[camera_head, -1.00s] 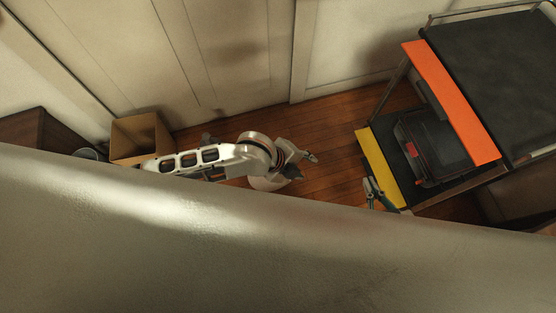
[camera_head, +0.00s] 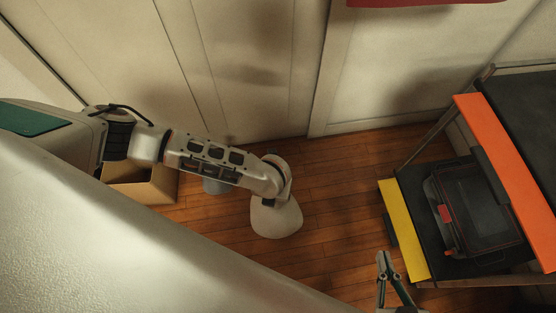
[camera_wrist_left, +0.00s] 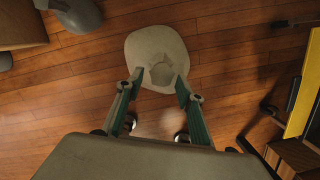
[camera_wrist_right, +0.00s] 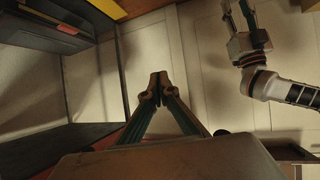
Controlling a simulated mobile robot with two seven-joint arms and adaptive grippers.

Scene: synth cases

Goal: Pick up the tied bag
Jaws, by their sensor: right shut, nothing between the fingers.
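The tied bag (camera_head: 277,220) is a pale beige, rounded sack on the wooden floor, below the end of my left arm. In the left wrist view the bag (camera_wrist_left: 150,45) lies just ahead of the fingers, with its knotted top between the fingertips' lines. My left gripper (camera_wrist_left: 160,82) is open over the bag's near part; I cannot tell whether it touches. In the head view its fingers are hidden by the wrist. My right gripper (camera_head: 384,258) is shut and empty, right of the bag near the cart; it also shows in the right wrist view (camera_wrist_right: 158,82).
A cardboard box (camera_head: 158,190) and a grey bucket (camera_head: 214,186) stand left of the bag by the panelled wall. A cart with orange (camera_head: 505,180) and yellow (camera_head: 404,230) edges stands at right, a black toolbox (camera_head: 485,205) on its lower shelf. Floor between bag and cart is clear.

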